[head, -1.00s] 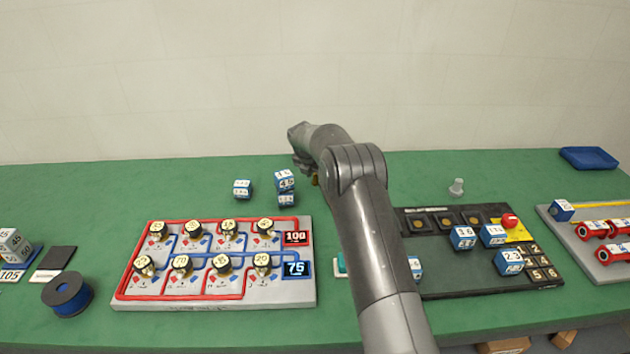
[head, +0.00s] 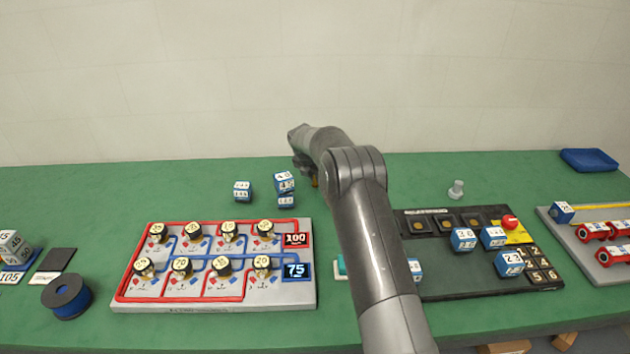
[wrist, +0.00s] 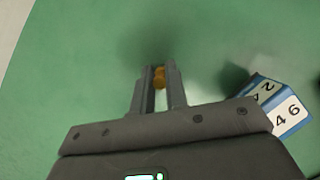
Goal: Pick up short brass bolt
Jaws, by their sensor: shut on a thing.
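The short brass bolt (wrist: 160,77) shows in the wrist view as a small orange-gold piece between the fingertips of my gripper (wrist: 160,84). My gripper is shut on it, over the green table top. Most of the bolt is hidden by the fingers and the arm. I cannot tell whether it touches the table.
A blue and white numbered cube (wrist: 276,101) lies close right of my gripper in the wrist view. In the head view, stacked cubes (head: 285,183) stand beside it. A valve board (head: 215,303) and a dark panel (head: 455,285) lie nearer.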

